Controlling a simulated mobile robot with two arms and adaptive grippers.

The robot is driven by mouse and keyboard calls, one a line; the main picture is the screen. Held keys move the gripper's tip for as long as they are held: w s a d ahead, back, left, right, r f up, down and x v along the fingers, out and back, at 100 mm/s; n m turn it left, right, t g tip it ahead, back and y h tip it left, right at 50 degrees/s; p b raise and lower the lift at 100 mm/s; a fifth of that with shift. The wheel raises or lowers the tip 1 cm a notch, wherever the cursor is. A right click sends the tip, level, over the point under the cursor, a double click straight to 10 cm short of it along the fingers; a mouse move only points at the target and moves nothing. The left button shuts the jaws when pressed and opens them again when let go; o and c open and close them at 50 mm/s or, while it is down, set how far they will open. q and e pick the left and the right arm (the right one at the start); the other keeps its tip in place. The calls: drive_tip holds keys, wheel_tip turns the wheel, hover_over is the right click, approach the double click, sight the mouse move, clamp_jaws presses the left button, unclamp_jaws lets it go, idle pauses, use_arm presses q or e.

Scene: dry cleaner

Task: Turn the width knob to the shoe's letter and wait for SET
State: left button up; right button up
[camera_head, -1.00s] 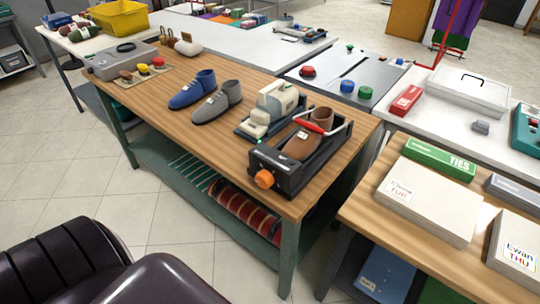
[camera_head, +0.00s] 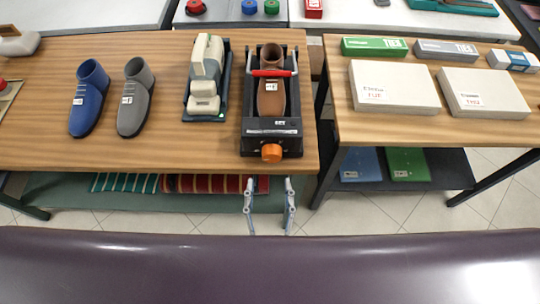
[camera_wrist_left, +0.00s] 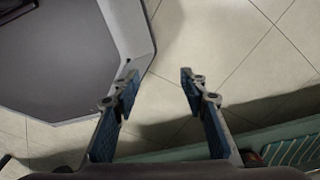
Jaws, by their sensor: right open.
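The orange width knob (camera_head: 271,153) is on the front of the black shoe stretcher (camera_head: 246,128), near the table's front edge. A brown shoe (camera_head: 271,98) sits in the stretcher under a bar with a red grip (camera_head: 271,73). A small white tag is on the shoe; its letter is too small to read. A label on the stretcher's front is also unreadable. My right gripper (camera_head: 268,190) is open and empty, below and in front of the knob, apart from it. My left gripper (camera_wrist_left: 160,80) is open and empty over the tiled floor in the left wrist view.
A blue shoe (camera_head: 88,98), a grey shoe (camera_head: 134,98) and a cream machine (camera_head: 205,75) stand left of the stretcher. White boxes (camera_head: 392,88) lie on the right table. A gap separates the tables. Striped rolls (camera_head: 215,184) lie on the lower shelf.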

sight(272, 159)
drive_tip(key=w, duration=0.3)
drive_tip(key=shift+d+r+b, duration=0.35)
drive_tip(key=shift+d, duration=0.05)
drive_tip(key=w, duration=0.3)
drive_tip(key=shift+w+a+b, duration=0.1)
drive_tip(key=shift+w+b, duration=0.3)
drive_tip(key=shift+w, duration=0.5)
use_arm(q)
drive_tip(key=shift+w+d+f, duration=0.15)
drive_tip(key=shift+d+f, duration=0.5)
drive_tip(key=shift+f, duration=0.05)
use_arm(e)
drive_tip(key=c, duration=1.2)
drive_tip(key=shift+o, duration=0.2)
